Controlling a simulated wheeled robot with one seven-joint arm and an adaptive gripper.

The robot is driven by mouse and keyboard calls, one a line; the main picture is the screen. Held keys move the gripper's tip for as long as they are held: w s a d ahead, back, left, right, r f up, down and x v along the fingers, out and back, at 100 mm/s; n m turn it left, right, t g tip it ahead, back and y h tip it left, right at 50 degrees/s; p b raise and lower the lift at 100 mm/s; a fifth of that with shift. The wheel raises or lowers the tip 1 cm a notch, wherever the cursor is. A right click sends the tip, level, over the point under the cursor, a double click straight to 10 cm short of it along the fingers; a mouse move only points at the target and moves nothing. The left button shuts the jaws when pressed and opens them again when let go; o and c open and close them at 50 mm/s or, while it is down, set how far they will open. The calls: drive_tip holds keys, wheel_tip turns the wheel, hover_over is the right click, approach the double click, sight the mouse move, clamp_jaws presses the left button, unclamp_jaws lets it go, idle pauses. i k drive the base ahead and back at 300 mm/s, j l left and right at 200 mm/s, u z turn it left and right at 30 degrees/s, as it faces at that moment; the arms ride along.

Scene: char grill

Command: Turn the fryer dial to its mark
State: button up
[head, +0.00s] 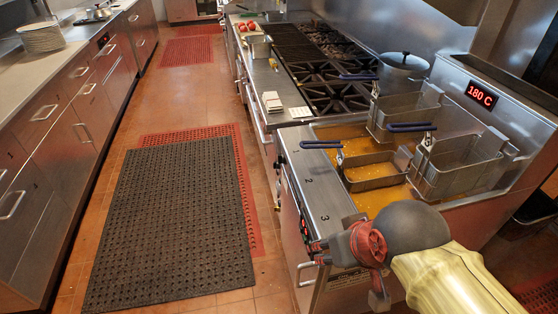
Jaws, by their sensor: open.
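The fryer (325,190) stands at the right, with oil and wire baskets in its top. Its front edge carries the numbers 1, 2 and 3. A red display on its back panel (481,94) reads 180 C. My gripper (347,268), dark with red parts, is open at the near front corner of the fryer, by the number 3. I cannot make out the dial or its mark; the steep view and my gripper hide much of the front face. Whether my fingers touch the front is not clear.
Baskets with blue handles (380,177) sit in and over the oil. A lidded pot (403,75) and burners (325,75) stand beyond. A bar handle (306,268) juts from the fryer front. The black floor mat (170,225) and the aisle to the left are clear.

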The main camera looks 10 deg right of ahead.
sight(281, 159)
drive_tip(key=i+j, duration=0.15)
drive_tip(key=j, duration=0.25)
drive_tip(key=i+j, duration=0.15)
drive_tip(key=j, duration=0.2)
drive_tip(key=i+j, duration=0.15)
drive_tip(key=j, duration=0.25)
drive_tip(key=z, duration=0.05)
